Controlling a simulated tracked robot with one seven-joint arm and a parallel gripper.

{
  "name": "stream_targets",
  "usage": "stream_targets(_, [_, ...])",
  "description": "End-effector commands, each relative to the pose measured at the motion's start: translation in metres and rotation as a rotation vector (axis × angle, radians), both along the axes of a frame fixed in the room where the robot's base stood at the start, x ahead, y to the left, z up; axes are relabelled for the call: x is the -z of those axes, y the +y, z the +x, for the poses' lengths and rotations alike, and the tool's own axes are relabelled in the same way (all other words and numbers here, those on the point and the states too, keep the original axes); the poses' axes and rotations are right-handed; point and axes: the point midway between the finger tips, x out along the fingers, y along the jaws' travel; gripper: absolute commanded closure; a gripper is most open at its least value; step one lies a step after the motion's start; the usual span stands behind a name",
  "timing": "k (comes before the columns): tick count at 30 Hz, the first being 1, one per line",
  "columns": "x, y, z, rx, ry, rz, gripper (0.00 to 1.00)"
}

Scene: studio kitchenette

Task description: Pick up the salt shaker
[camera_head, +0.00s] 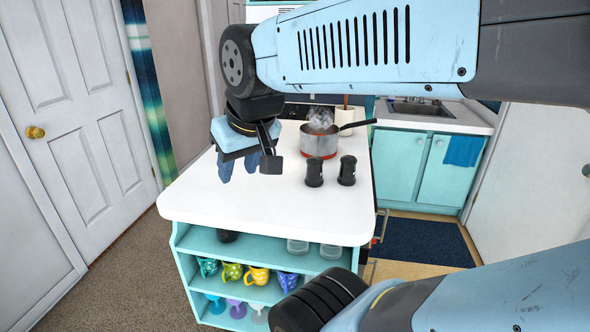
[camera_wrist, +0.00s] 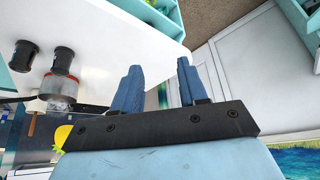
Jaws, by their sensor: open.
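Two dark shakers stand upright side by side on the white countertop (camera_head: 240,205): a left one (camera_head: 314,172) and a right one (camera_head: 347,170). I cannot tell which is the salt shaker. Both also show at the upper left of the wrist view, one at the edge (camera_wrist: 24,56) and one near the pot (camera_wrist: 63,60). My gripper (camera_head: 238,166) is over the counter's left part, left of both shakers and apart from them. Its blue fingers are spread with nothing between them in the wrist view (camera_wrist: 158,66).
A steaming metal pot (camera_head: 319,142) with a long dark handle stands just behind the shakers. Shelves below the counter hold colored mugs (camera_head: 257,275) and glasses. The counter's front and left are clear.

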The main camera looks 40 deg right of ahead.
Motion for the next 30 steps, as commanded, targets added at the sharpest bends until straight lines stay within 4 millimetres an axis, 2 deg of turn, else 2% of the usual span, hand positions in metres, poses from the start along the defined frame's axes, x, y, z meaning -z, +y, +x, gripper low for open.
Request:
stream_targets(2, [0.000,0.000,0.000,-0.001,0.001,0.000,0.52])
stream_targets(9, [0.013,-0.013,0.014,-0.044,0.081,-0.084,0.29])
stream_targets(15, [0.038,-0.046,0.040,-0.152,0.244,-0.252,0.11])
stream_targets(30, [0.103,-0.134,0.104,-0.508,0.699,-0.686,0.11])
